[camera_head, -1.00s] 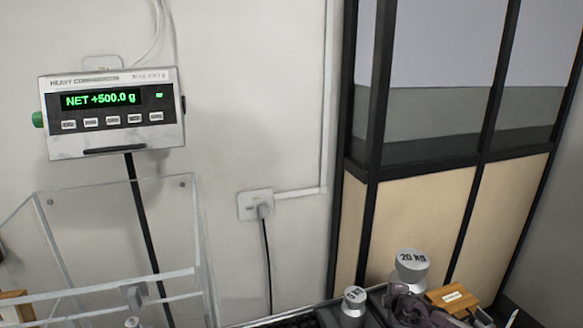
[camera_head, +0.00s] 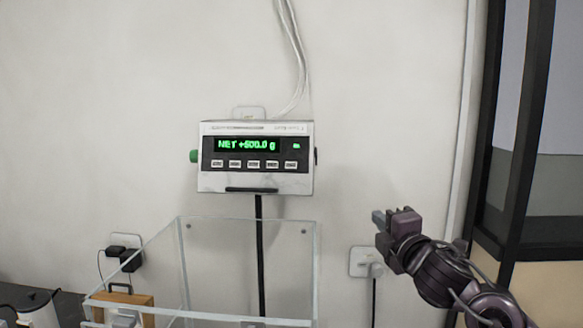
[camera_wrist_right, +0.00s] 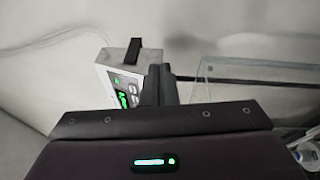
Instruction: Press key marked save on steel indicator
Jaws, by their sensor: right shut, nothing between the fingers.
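The steel indicator (camera_head: 256,183) is mounted on a black post in front of the wall in the head view. Its green display reads about NET +500.0 g, slightly blurred. A row of several pale keys (camera_head: 253,164) sits under the display; their labels are too small to read. My right gripper (camera_head: 377,217) is shut and empty, to the right of the indicator and a little lower, apart from it. In the right wrist view the indicator (camera_wrist_right: 107,66) appears turned on its side beyond the shut fingers (camera_wrist_right: 159,84), which hide part of it. My left gripper is out of view.
A clear-walled glass box (camera_head: 313,262) stands below the indicator, around its post. A wall socket with a plug (camera_head: 362,262) is below my right gripper. A dark-framed partition (camera_head: 512,130) stands at the right. The wall between gripper and indicator is clear.

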